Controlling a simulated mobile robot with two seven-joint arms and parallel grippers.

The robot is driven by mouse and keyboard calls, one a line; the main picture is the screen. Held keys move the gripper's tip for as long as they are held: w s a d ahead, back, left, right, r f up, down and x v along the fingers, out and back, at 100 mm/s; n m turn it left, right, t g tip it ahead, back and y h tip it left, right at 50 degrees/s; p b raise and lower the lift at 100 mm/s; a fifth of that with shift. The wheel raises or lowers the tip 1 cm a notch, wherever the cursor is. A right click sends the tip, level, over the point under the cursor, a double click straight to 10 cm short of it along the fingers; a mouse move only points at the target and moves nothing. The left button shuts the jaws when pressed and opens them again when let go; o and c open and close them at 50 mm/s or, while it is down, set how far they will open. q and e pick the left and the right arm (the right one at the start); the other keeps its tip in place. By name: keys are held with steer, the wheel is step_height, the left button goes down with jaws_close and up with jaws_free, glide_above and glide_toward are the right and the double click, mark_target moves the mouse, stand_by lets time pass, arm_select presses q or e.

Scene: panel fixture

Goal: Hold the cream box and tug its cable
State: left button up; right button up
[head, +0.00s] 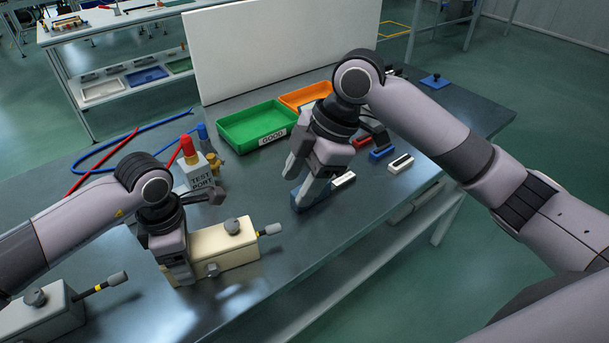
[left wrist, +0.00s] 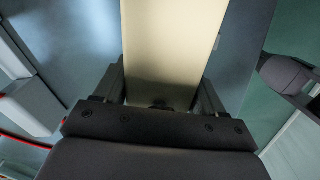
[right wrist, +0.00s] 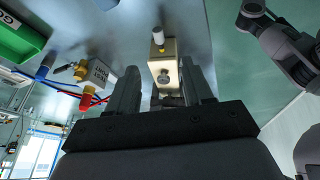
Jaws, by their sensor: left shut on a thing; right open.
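The cream box (head: 224,250) lies on the table in the head view, with a grey knob on top. Its short cable (head: 269,230) sticks out of the right end, with a grey plug and a yellow band. My left gripper (head: 181,274) is shut on the box near its left end; the box also fills the middle of the left wrist view (left wrist: 170,50). My right gripper (head: 298,187) is open and empty, above the table behind and to the right of the cable.
A grey box (head: 42,315) with a similar cable stands at the front left. The test port block (head: 197,177) is behind the cream box. A green tray (head: 257,125) and an orange tray (head: 305,96) stand farther back. Small blocks (head: 382,152) lie right of my right gripper.

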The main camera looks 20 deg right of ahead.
mark_target(276, 224)
steer(key=x, duration=1.1)
steer(key=shift+w+f, duration=0.15)
steer(key=shift+f, duration=0.2)
jaws_close()
steer(key=shift+w+d, duration=0.15)
steer(key=shift+d, duration=0.05)
stand_by(0.8)
steer(key=shift+a, duration=0.1)
stand_by(0.3)
